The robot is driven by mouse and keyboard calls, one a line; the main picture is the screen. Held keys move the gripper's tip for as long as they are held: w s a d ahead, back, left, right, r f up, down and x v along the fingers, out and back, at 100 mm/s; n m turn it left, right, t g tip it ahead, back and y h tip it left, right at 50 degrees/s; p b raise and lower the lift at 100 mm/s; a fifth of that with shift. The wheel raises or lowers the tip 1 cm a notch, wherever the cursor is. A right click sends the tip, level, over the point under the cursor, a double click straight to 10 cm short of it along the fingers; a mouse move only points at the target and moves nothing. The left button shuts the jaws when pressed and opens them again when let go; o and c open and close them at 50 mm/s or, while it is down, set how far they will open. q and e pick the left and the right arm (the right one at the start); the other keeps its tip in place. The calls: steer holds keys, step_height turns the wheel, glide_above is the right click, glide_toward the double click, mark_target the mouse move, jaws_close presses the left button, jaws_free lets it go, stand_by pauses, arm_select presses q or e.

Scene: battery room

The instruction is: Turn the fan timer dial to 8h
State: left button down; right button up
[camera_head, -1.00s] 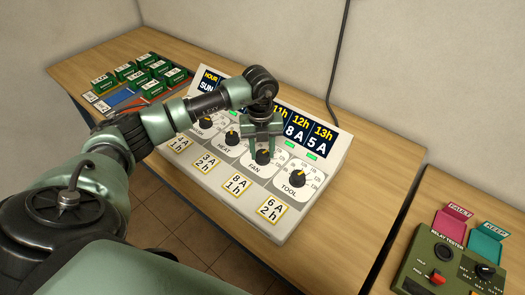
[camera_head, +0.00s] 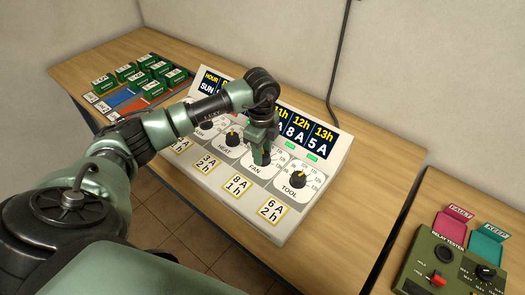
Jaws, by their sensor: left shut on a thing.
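The white timer panel (camera_head: 285,231) stands on the wooden table, with a row of black dials along its sloped face. My left gripper (camera_head: 261,160) points down over the dial labelled FAN and is shut on it. The fan dial is hidden behind the fingers, so its pointer and setting cannot be read. The HEAT dial (camera_head: 232,137) is to its left and the TOOL dial (camera_head: 298,179) to its right. The card under the fan dial (camera_head: 239,186) reads 8A 1h. My right gripper is not in view.
A dark display (camera_head: 305,132) with hour and amp figures runs along the panel's top, partly hidden by my arm. Green batteries (camera_head: 160,69) stand at the back left. A relay tester (camera_head: 443,262) with pink and teal trays is at the right. A cable hangs on the wall.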

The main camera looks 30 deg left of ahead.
arm_select(q)
steer(key=n+p, duration=0.1)
steer(key=n, duration=0.5)
steer(key=shift+w+r+n, duration=0.1)
steer(key=shift+r+n, duration=0.05)
steer(key=shift+n, duration=0.15)
stand_by(0.5)
steer(key=c, duration=0.9)
jaws_free()
step_height(320, 180, up, 8)
steer(key=shift+f+b, duration=0.15)
steer(key=shift+b, duration=0.85)
